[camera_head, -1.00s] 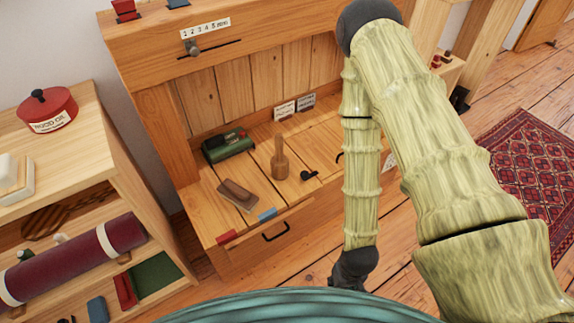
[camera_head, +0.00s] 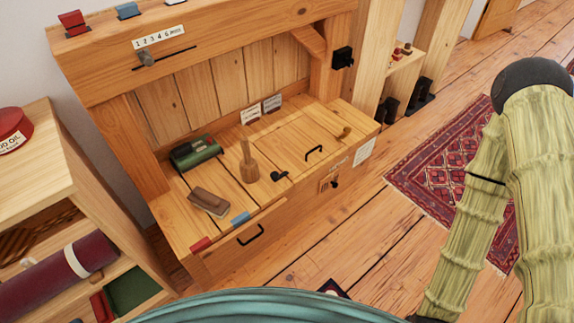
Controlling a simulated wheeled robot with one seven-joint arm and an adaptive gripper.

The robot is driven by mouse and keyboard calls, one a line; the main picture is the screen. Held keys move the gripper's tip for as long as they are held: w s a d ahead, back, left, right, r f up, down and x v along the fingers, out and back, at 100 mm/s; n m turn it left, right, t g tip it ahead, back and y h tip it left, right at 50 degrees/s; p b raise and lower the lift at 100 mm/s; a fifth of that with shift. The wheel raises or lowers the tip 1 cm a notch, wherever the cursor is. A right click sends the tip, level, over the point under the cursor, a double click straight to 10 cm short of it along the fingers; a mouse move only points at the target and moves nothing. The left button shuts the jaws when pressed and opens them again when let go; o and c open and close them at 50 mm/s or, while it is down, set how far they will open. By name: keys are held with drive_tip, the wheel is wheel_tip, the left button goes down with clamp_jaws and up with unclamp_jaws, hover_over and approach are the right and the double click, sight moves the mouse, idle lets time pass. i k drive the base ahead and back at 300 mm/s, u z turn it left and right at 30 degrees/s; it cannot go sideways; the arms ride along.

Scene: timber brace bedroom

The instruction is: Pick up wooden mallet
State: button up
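The wooden mallet (camera_head: 249,166) stands on the plank top of the timber bench, with its thick end down and its thin handle pointing up. Nothing covers it. My arm is at the right side of the picture, well apart from the mallet. Only a dark part of its lower end (camera_head: 428,319) shows at the bottom edge, and the fingers cannot be made out.
Around the mallet on the bench (camera_head: 310,132) are a green box (camera_head: 195,152), a brown block (camera_head: 208,201), a small black piece (camera_head: 279,176) and a black handle (camera_head: 314,152). A shelf (camera_head: 75,190) stands at left. Open floor and a red rug (camera_head: 425,180) lie at right.

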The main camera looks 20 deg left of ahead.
sight(249, 167)
drive_tip(key=z, duration=0.1)
drive_tip(key=k, duration=0.65)
drive_tip(key=u, duration=0.8)
drive_tip(key=i, duration=0.5)
